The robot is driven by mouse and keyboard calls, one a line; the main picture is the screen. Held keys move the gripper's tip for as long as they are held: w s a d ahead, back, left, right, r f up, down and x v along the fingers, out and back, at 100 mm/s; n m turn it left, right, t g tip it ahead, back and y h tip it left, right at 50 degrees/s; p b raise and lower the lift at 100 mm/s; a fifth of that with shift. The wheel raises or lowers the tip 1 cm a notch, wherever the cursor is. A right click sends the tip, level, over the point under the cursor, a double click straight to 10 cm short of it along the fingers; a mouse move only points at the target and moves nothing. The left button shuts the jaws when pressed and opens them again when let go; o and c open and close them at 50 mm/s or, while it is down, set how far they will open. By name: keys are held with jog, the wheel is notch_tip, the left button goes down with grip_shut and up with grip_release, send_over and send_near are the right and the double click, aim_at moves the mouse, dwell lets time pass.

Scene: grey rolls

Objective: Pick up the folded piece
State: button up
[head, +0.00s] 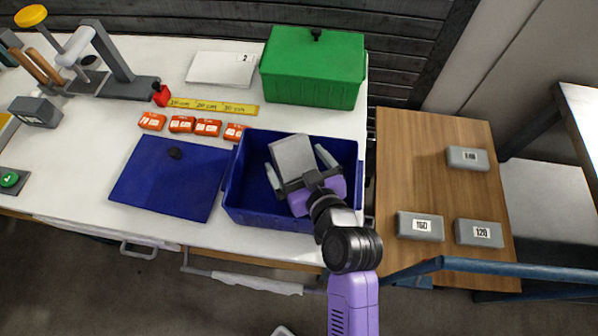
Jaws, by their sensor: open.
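A light grey piece (294,150), which looks like the folded piece, shows at the open blue box (233,204), near its back wall. Its folds cannot be made out. My gripper (293,157) reaches over the blue box from the front right. Its two pale fingers are spread apart, one on the left and one on the right of the grey piece in the picture. I cannot tell whether they touch it or how high they are above it. My wrist and purple gripper body hide the middle and front right of the box's inside.
A flat blue lid (160,185) lies left of the box. Several orange blocks (208,127) and a yellow ruler (215,106) lie behind. A green box (312,65) stands at the back. A wooden table (430,170) on the right holds grey labelled blocks (420,226).

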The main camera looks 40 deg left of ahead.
jog(key=c, duration=1.6)
jog(key=shift+r, duration=0.15)
